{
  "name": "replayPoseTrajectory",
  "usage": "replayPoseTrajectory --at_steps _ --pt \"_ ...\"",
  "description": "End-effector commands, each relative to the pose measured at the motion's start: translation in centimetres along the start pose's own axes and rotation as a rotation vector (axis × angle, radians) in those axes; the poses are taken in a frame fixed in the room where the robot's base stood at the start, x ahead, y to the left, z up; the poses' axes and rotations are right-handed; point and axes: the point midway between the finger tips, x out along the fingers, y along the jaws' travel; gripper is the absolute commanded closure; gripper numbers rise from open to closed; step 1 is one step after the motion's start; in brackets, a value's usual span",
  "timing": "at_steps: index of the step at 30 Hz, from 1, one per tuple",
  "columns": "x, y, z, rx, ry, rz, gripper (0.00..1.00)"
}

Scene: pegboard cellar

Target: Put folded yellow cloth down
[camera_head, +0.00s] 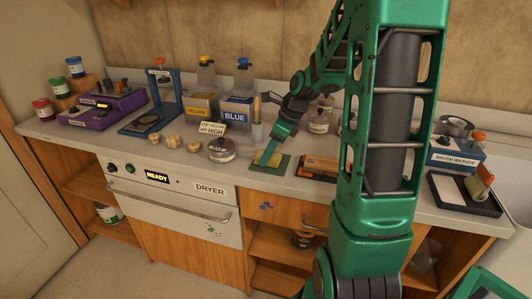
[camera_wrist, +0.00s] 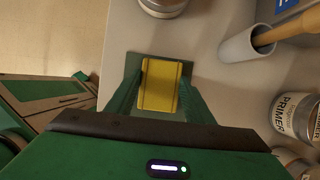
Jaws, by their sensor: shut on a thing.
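The folded yellow cloth (camera_wrist: 158,85) is between the fingers of my gripper (camera_wrist: 160,95) in the wrist view, a flat rectangle with dark edge lines. In the head view the cloth (camera_head: 267,158) shows small at my gripper (camera_head: 268,157), which points down over the counter. A dark green mat (camera_head: 280,168) lies on the counter directly under or around the cloth, near the front edge. I cannot tell whether the cloth touches the mat. My gripper is shut on the cloth.
A grey cup with a wooden handle (camera_wrist: 250,45) is close by. Yellow (camera_head: 203,103) and blue (camera_head: 237,107) containers stand behind. The dryer (camera_head: 175,205) is below the counter.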

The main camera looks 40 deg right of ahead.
Motion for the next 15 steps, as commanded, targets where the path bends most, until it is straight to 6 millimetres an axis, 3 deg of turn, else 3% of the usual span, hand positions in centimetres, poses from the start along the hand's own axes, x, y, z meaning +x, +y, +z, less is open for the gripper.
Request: replayPoseTrajectory --at_steps 13,14,15 --pt "0.75 0.03 -0.25 -0.001 0.001 0.001 0.73" --pt "0.82 0.05 -0.26 -0.001 0.001 0.001 0.5" --pt "0.84 0.09 -0.25 -0.002 0.002 0.002 0.4"
